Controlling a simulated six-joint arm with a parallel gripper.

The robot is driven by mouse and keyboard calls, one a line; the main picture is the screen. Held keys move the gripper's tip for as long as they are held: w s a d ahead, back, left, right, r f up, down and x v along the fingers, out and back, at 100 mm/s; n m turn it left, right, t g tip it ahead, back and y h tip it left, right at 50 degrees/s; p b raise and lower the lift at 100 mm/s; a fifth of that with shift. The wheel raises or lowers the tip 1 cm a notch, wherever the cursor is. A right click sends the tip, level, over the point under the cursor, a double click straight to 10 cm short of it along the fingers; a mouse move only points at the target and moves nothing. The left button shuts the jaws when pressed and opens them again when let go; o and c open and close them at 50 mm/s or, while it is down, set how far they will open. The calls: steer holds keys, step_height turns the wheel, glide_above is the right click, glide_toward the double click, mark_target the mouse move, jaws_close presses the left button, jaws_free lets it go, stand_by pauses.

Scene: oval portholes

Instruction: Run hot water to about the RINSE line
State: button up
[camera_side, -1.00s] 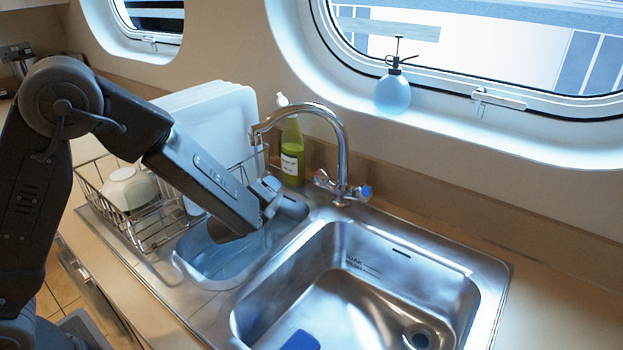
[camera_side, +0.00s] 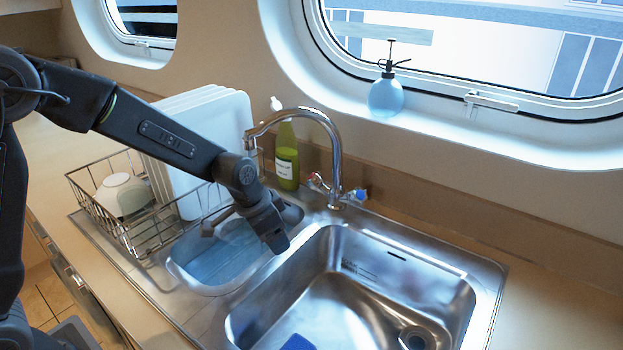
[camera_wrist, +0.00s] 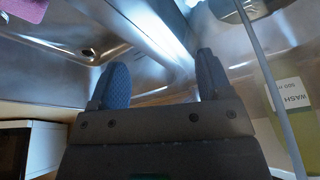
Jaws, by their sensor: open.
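The chrome swan-neck tap (camera_side: 334,150) stands behind the sinks, its spout turned left toward the half basin. Its red-marked handle (camera_side: 317,181) is on the left and its blue-marked handle (camera_side: 355,195) on the right. No stream shows at the spout. The main steel sink (camera_side: 450,290) has dark level marks (camera_side: 358,268) on its back wall; I cannot read a RINSE line. Its drain (camera_side: 415,338) is visible, with no clear water surface. My gripper (camera_side: 278,238) points down near the divider, left of the tap. In the wrist view, my gripper (camera_wrist: 162,78) has separated fingers with nothing between them.
The half basin (camera_side: 215,262) has a bluish interior. A dish rack (camera_side: 140,232) holds a white bowl (camera_side: 123,194) and white boards (camera_side: 210,120). A green bottle (camera_side: 287,158) stands behind my gripper. A blue object (camera_side: 298,342) lies in the main sink. A spray bottle (camera_side: 386,97) stands on the sill.

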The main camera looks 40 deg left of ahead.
steer(key=shift+w+r+n+h, duration=0.2)
steer(key=shift+w+n+h, duration=0.4)
steer(key=shift+n+h, duration=0.4)
steer(key=w+a+r+n+t+h, duration=0.1)
steer(key=w+a+r+n+h, duration=0.1)
steer(key=w+n, duration=0.1)
steer(key=n+t, duration=0.5)
steer(key=t, duration=0.1)
glide_toward(309, 178)
steer(key=shift+h, duration=0.3)
steer(key=x, duration=1)
steer(key=shift+w+f, duration=0.15)
steer(key=shift+w, duration=0.1)
